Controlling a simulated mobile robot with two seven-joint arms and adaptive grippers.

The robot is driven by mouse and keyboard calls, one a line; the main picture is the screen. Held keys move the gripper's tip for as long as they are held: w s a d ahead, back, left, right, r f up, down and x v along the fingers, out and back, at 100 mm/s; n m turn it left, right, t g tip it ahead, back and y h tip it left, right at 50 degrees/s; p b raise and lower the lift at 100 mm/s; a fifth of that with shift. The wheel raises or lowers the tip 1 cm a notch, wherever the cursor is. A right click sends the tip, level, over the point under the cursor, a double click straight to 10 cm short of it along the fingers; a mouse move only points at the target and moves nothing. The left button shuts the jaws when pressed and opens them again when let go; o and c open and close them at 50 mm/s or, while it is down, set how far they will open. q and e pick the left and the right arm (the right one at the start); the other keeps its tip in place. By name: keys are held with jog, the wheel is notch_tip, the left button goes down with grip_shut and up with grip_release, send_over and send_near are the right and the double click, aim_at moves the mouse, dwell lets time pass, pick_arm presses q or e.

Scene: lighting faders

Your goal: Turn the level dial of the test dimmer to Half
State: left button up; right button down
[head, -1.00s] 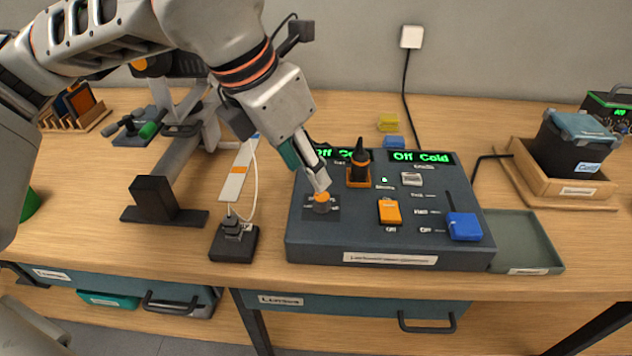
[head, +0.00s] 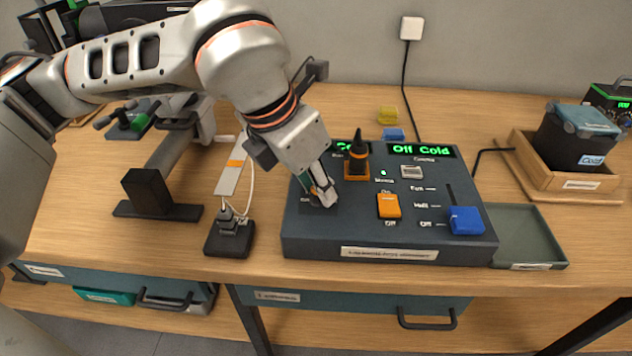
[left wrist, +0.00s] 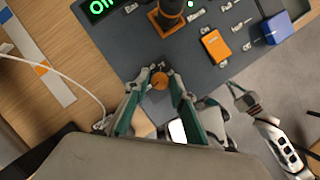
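The test dimmer is a dark sloped console (head: 390,238) on the bench in the head view. My left gripper (head: 322,195) points down at its left part, over a small round orange-topped dial. In the left wrist view, the dial (left wrist: 160,81) lies between the two fingertips of my left gripper (left wrist: 161,72), one on each side. Whether they press on it I cannot tell. The dial's pointer and markings are mostly hidden. In the left wrist view, my right gripper (left wrist: 242,97) appears beyond the console's edge, small, its opening unclear.
The console also carries a black knob on an orange base (head: 357,160), an orange switch (head: 389,206), a blue slider cap (head: 466,220) and a green display (head: 422,150) reading "Off Cold".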

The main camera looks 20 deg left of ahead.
pick_arm(q)
grip_shut()
